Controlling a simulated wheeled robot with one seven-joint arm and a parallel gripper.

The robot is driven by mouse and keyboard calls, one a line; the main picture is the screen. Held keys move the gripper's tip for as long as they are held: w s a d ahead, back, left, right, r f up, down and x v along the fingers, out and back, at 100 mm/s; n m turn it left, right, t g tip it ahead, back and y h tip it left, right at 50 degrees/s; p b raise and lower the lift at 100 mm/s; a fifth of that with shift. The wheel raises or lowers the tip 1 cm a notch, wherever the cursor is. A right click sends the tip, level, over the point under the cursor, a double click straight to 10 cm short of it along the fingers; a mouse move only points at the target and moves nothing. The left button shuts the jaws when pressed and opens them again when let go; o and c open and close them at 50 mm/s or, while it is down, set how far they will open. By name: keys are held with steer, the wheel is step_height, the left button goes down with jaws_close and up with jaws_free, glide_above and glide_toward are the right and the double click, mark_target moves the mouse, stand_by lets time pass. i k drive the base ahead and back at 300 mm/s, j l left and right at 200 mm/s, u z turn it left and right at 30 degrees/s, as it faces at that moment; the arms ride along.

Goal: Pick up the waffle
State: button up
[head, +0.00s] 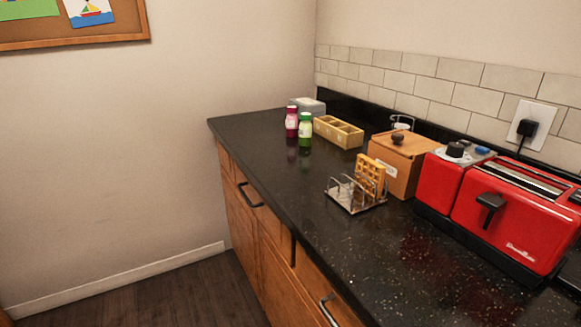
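The waffle (371,172) is golden brown with a square grid. It stands upright in a silver wire rack (350,196) on the black counter, at the rack's back right side. The rack's other slots look empty. My gripper is not in view.
A wooden box (400,166) stands right behind the rack, and a red toaster (513,213) is to the right. A pink bottle (291,122), a green bottle (305,131) and a divided wooden tray (338,132) stand farther back. The counter (345,255) in front is clear.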

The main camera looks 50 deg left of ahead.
mark_target(369, 168)
steer(key=u, duration=1.05)
